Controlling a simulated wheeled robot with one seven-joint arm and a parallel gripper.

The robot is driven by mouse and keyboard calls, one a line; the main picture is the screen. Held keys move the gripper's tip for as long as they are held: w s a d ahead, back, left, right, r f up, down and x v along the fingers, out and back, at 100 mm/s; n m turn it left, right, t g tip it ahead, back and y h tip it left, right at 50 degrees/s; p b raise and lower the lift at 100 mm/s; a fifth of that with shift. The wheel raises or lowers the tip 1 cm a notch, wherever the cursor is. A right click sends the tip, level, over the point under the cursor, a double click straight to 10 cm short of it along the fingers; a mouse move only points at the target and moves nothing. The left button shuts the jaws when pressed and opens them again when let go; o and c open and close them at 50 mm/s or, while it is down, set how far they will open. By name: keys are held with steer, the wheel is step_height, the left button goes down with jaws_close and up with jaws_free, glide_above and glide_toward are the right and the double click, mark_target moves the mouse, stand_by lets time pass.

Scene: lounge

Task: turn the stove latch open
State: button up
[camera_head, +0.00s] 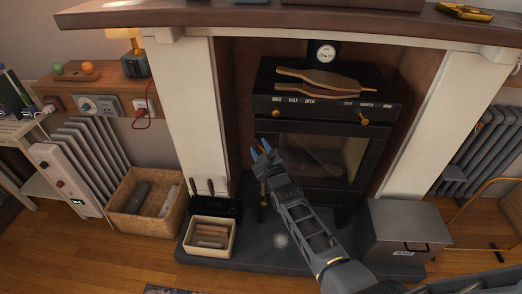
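The black stove (330,128) stands in the fireplace, with a glass door (345,150) on its front that looks closed. Two small brass knobs, a left one (276,113) and a right one (363,118), sit on the front panel under white lettering. I cannot tell for sure which part is the latch; the door's left edge is partly hidden behind my gripper.
Bellows (318,80) lie on the stove top, near a round gauge (325,53). A metal box (405,236) stands on the hearth at right. A kindling box (211,237) and a black tool holder stand at left. A log basket (146,204) sits by the radiator (90,155).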

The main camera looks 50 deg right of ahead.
jaws_close()
stand_by(0.4)
